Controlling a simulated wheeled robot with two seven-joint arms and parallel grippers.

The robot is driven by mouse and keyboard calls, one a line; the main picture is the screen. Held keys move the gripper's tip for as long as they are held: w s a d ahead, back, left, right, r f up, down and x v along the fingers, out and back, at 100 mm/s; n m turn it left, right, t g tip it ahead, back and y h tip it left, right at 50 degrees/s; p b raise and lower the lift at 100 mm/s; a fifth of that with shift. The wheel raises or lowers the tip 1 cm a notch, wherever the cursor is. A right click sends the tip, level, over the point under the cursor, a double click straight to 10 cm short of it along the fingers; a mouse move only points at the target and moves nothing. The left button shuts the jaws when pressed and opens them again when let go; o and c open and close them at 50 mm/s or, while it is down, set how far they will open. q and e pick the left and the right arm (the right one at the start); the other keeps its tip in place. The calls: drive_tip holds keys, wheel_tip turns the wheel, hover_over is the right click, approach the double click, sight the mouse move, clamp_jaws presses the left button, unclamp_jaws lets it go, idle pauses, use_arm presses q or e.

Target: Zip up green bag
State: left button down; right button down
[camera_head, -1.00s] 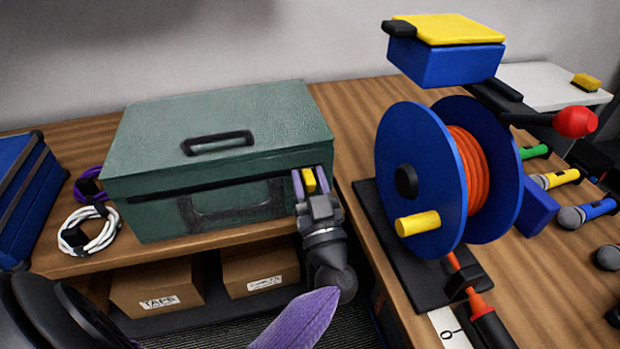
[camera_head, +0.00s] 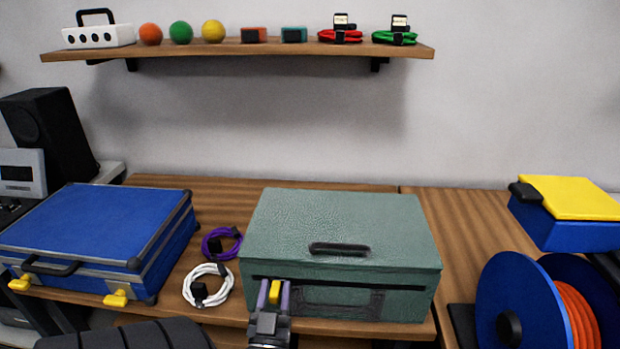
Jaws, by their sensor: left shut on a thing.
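The green bag (camera_head: 345,222) sits shut-lidded on the wooden table, with a dark handle on top. A dark seam (camera_head: 360,284) runs along the upper part of its front face. My left gripper (camera_head: 273,292) is at the left end of that front face, at seam height. Its purple fingers are shut on a small yellow zipper pull (camera_head: 274,291). The gripper hides part of the bag's lower left front. My right gripper is not in view.
White (camera_head: 208,286) and purple (camera_head: 221,242) coiled cables lie left of the green bag. A blue case (camera_head: 95,225) stands farther left. A blue cable reel (camera_head: 508,300) and a yellow-lidded blue box (camera_head: 570,198) are at right. A shelf (camera_head: 240,49) hangs above.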

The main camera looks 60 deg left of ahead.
use_arm(q)
drive_tip(key=shift+s+a+f, duration=0.1)
drive_tip(key=shift+s+a, duration=0.65)
drive_tip(key=shift+s, duration=0.15)
drive_tip(key=c, duration=0.7)
unclamp_jaws()
drive_tip(key=shift+c, duration=0.2)
drive_tip(key=shift+o, duration=1.1)
drive_tip(key=shift+s+a, duration=0.15)
drive_tip(key=v, duration=1)
